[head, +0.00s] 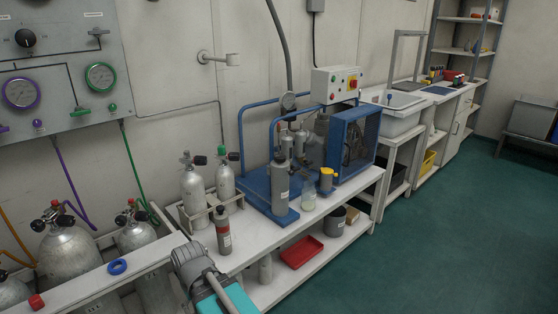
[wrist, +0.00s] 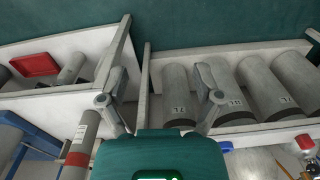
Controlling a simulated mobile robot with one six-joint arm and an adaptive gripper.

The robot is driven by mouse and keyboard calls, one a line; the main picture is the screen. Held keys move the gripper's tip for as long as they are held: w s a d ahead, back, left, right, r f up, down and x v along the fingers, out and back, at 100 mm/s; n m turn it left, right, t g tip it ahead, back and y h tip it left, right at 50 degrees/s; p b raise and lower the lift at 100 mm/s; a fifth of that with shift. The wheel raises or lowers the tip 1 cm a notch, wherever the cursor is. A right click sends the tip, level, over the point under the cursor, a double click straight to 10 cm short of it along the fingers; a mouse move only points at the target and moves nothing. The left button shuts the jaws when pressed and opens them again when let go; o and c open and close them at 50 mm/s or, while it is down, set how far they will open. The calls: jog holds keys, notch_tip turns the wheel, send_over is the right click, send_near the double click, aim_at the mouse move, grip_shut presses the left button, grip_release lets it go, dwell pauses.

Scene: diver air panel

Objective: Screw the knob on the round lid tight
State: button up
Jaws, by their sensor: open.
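I cannot make out a round lid with a knob for certain in either view. On the blue compressor base (head: 262,194) in the head view stand several upright grey cylinders, the front one (head: 280,187) tall with a fitting on top. A small dark device with a yellow top (head: 326,178) stands right of it on the bench. In the head view my arm is at the bottom, and the fingertips cannot be made out.
The white bench (head: 251,247) carries a grey bottle with a red band (head: 223,230) and two racked cylinders. A red tray (head: 301,252) is on the lower shelf.

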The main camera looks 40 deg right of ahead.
jog(key=shift+w+d, duration=0.1)
jog(key=shift+w, duration=0.35)
jog(key=w+d+r+n+t+y, duration=0.25)
jog(key=w+d+t+y, duration=0.35)
jog(key=w, duration=0.5)
jog(key=m+t+h+b, duration=0.1)
jog(key=m+t+h, duration=0.4)
jog(key=t+h, duration=0.55)
send_near(283, 161)
jog(key=shift+s+f+t, duration=0.3)
jog(key=shift+s+t, duration=0.15)
jog(key=shift+s, duration=0.3)
jog(key=x, duration=1.3)
jog(key=shift+w, duration=0.4)
